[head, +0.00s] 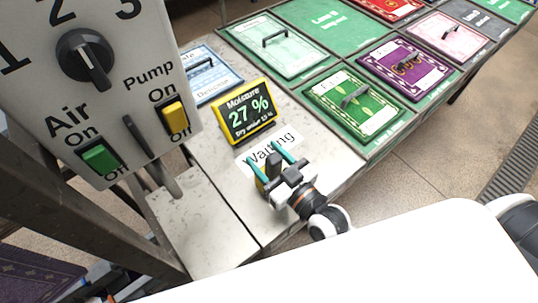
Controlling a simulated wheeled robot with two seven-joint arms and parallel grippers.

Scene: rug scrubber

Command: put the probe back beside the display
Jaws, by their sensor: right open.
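The display (248,112), a black panel in a yellow frame, stands on the grey bench and reads "Moisture 27 %" and "Dry under" a figure. My right gripper (267,153) is over the bench just in front of it, with its two teal fingers apart, above the "Waiting" label. A small dark and yellow piece (260,186), possibly the probe, shows low beside the left finger. The gripper covers part of that area, so I cannot tell whether the piece touches the fingers. My left gripper is not in view.
A control panel (125,75) with a dial and Air and Pump switches fills the upper left. Right of the display are several coloured boards with handles, including a green one (378,122) and a purple one (438,81). Bare bench (200,218) lies at the lower left.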

